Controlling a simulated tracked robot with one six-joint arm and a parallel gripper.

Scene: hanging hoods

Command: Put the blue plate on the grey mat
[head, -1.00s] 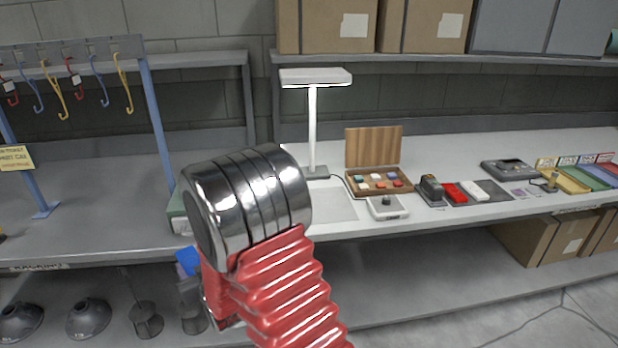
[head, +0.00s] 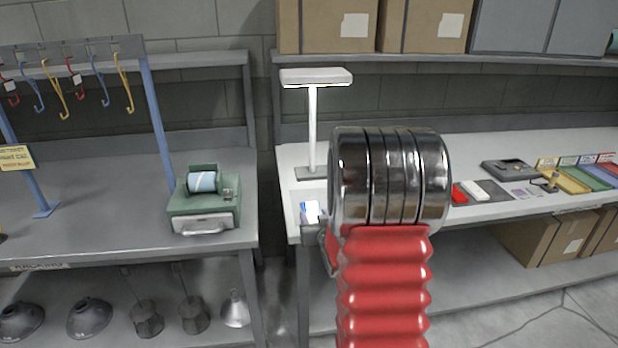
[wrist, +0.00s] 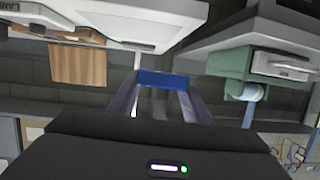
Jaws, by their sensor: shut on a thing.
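The blue plate (wrist: 163,79) is held between the two fingertips of my gripper (wrist: 164,88) in the wrist view. In the head view a small blue and white part of it (head: 310,211) shows left of my arm, over the front left of the right bench. My gripper is shut on it and is mostly hidden behind my wrist there. A dark grey mat (head: 500,190) lies further right on the bench, with a red piece (head: 459,194) and a white piece (head: 475,190) on it. A paler grey sheet by the lamp is largely hidden by my arm.
A lamp (head: 313,125) stands behind the blue plate. A green device (head: 204,205) sits on the left bench, across a gap. A dark device (head: 508,169) and coloured trays (head: 590,173) are further right. My arm hides the wooden box's place.

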